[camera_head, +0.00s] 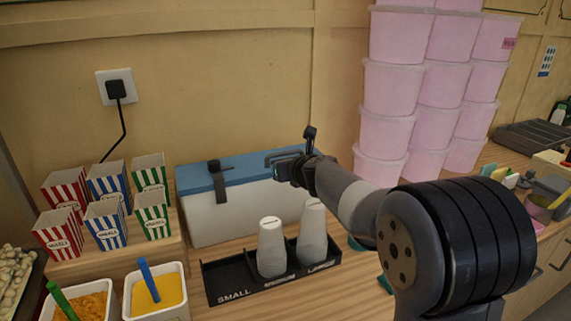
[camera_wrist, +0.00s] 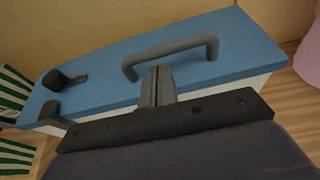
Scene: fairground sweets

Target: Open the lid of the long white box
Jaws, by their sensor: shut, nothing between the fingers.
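The long white box (camera_head: 240,211) stands against the back wall in the head view, with its blue lid (camera_head: 245,167) down on it. The blue lid fills much of the wrist view (camera_wrist: 105,75). A dark grey handle (camera_wrist: 172,50) is fixed on top of the lid. A black latch (camera_head: 218,183) hangs over the front edge at the left. My gripper (camera_wrist: 158,72) is shut and empty. Its fingertips are over the lid, beside the handle's near side; I cannot tell whether they touch it. In the head view my gripper (camera_head: 275,158) partly hides the lid's right part.
A black cup rack (camera_head: 225,281) with two stacks of white cups (camera_head: 272,247) stands in front of the box. Striped popcorn boxes (camera_head: 106,222) and white tubs (camera_head: 156,294) are at the left. Tall stacks of pink tubs (camera_head: 388,90) rise at the right.

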